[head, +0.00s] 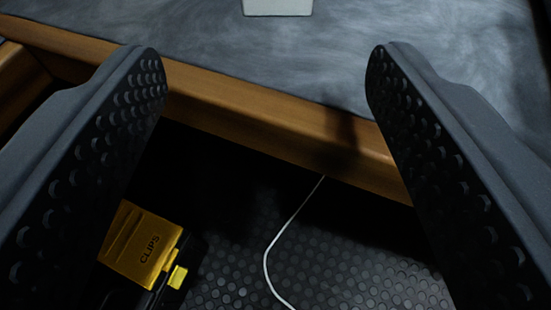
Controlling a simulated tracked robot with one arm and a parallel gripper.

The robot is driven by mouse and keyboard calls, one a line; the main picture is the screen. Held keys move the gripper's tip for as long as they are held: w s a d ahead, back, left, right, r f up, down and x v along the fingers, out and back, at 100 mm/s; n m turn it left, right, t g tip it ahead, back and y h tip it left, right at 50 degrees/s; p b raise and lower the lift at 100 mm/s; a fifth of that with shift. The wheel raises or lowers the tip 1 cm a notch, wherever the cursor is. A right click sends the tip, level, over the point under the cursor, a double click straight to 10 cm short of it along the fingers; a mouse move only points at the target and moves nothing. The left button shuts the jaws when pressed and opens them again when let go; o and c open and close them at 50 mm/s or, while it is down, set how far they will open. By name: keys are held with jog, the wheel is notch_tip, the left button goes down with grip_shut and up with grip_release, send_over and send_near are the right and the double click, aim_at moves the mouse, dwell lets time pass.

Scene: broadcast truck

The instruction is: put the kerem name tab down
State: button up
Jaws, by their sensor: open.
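My gripper (267,85) is open, with its two dark, studded fingers wide apart at the left and right of the head view. Nothing is between the fingers. I see no name tab that I can make out in this view. A grey, smeared-looking surface (240,60) with a wooden front edge (255,115) lies beyond and below the fingertips. A pale, box-like object (278,7) stands on it at the top, cut off by the picture's edge.
A yellow case marked CLIPS (143,243) with dark parts is at the lower left, below the wooden edge. A thin white cable (267,255) hangs from under the edge down to the dark studded floor (345,275). The grey surface is mostly bare.

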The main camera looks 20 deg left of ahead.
jog(key=shift+s+d+r+p, duration=0.1)
jog(key=shift+s+r+p, duration=0.2)
jog(key=shift+p, duration=0.6)
jog(key=s+p, duration=0.1)
jog(key=p, duration=0.3)
jog(key=shift+d, duration=0.35)
jog(key=shift+r, duration=0.1)
